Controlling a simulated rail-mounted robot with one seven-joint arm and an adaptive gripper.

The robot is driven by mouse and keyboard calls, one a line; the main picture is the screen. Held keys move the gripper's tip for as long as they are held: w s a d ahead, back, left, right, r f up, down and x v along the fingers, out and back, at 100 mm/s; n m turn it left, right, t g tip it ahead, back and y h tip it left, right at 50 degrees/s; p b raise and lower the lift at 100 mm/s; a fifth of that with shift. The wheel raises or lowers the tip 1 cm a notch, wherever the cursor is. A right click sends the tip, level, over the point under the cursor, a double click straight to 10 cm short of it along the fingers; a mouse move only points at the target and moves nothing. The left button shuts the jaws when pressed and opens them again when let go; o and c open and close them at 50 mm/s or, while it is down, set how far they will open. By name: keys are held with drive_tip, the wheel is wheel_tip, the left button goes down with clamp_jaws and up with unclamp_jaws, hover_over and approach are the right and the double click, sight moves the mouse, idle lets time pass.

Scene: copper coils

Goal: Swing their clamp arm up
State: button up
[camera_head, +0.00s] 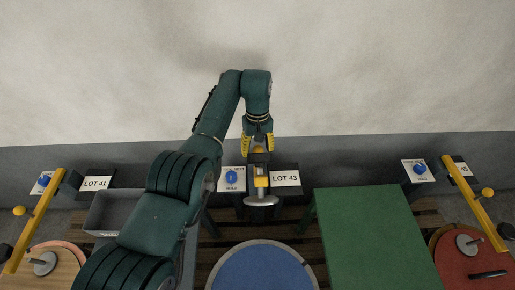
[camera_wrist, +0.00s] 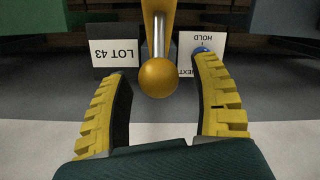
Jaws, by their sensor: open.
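My gripper (camera_head: 258,149) is at the middle station, by the LOT 43 sign. Its yellow fingers (camera_wrist: 162,68) are spread apart in the wrist view. A yellow ball knob (camera_wrist: 158,78) on a steel rod sits between the fingers, with a visible gap on each side. The rod runs to the yellow middle clamp arm (camera_wrist: 157,12). In the head view this clamp arm (camera_head: 261,181) looks short, with a grey pad (camera_head: 262,201) at its lower end, apart from the blue disc (camera_head: 262,268). My gripper partly hides it, so its exact tilt is unclear.
The left clamp arm (camera_head: 38,215) and right clamp arm (camera_head: 475,203) slope over their round stands. A green table (camera_head: 370,235) stands right of the blue disc. A grey bin (camera_head: 110,212) is at left. The LOT 43 sign (camera_wrist: 115,55) and HOLD card (camera_wrist: 208,42) are behind the knob.

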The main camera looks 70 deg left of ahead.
drive_tip(key=r, duration=0.5)
drive_tip(key=a+r, duration=0.1)
drive_tip(key=r, duration=0.1)
drive_tip(key=shift+w+r, duration=0.15)
drive_tip(key=shift+r, duration=0.05)
